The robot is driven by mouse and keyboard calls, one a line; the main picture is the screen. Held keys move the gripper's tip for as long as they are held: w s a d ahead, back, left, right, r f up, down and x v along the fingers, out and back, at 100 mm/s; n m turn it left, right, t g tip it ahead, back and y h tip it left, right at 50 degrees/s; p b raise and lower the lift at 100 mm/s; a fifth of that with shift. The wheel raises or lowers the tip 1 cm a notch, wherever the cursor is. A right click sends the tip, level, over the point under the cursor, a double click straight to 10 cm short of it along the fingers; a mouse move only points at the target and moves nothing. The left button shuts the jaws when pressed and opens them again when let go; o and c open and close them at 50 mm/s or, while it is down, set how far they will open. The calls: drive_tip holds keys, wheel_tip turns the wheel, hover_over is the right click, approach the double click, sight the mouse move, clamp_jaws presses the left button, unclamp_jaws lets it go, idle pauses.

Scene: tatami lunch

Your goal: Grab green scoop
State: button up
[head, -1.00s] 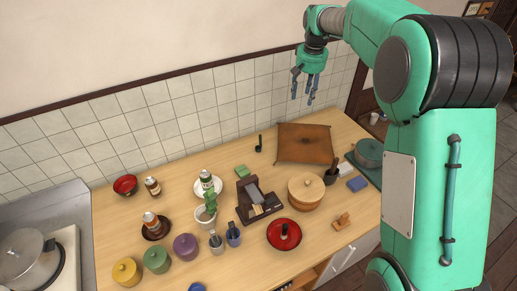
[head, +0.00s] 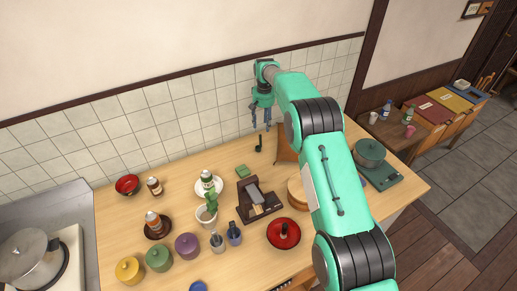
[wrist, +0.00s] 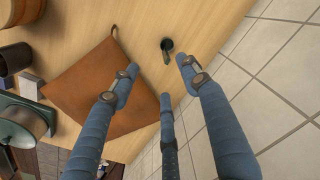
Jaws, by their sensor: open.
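The green scoop (head: 259,144) is small and dark green. It rests on the wooden counter near the tiled back wall, left of the brown leather mat. In the wrist view the scoop (wrist: 167,48) lies just beyond my fingertips, with its round end on the counter and its handle pointing towards the camera. My gripper (head: 261,122) is above and close to the scoop in the head view, fingers pointing down. In the wrist view my gripper (wrist: 160,85) has its blue fingers spread apart, with nothing between them.
The brown leather mat (wrist: 100,85) lies beside the scoop. The tiled wall (head: 190,112) stands close behind. A green block (head: 243,171), a dark wooden stand (head: 246,200) and a red lacquer dish (head: 284,233) sit nearer the front. Bare counter surrounds the scoop's left side.

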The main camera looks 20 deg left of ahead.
drive_tip(key=f, duration=0.1)
drive_tip(key=a+f, duration=0.1)
drive_tip(key=shift+s+a+f, duration=0.1)
drive_tip(key=shift+a+f, duration=0.2)
drive_tip(key=shift+f, duration=0.05)
drive_tip(key=shift+f, duration=0.1)
drive_tip(key=shift+a+f, duration=0.1)
drive_tip(key=shift+f, duration=4.1)
drive_tip(key=shift+s+a+f, duration=0.1)
drive_tip(key=shift+f, duration=2.45)
drive_tip(key=shift+c, duration=0.3)
drive_tip(key=c, duration=0.9)
